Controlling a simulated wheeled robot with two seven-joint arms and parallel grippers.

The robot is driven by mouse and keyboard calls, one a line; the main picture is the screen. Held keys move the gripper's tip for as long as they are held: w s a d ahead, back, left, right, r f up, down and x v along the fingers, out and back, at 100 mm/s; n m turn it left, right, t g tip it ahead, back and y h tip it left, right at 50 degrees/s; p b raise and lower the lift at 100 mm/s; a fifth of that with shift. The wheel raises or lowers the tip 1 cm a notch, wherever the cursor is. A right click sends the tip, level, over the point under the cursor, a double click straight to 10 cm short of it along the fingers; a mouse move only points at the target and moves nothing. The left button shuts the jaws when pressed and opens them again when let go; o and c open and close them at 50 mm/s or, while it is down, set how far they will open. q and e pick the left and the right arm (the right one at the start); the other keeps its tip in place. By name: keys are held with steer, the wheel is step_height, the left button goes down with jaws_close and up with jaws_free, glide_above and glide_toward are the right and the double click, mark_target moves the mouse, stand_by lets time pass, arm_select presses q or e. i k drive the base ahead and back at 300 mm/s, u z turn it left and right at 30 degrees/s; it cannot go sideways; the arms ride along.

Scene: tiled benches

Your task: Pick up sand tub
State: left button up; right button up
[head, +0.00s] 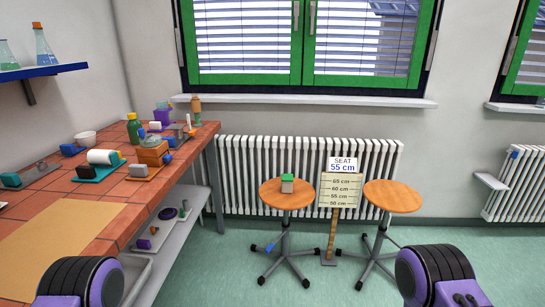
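No tub is clearly marked as sand. Only dark rounded parts of my arms show at the lower left and lower right. Both grippers are out of view.
The tiled bench (105,185) runs along the left, with several small items and a bare tan mat (60,235). A second stool (393,196) and a seat-height sign (340,188) stand by the radiator (250,160). Green floor (235,270) lies open in front.

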mark_target(287, 179)
steer(key=i, duration=2.25)
steer(key=z, duration=0.95)
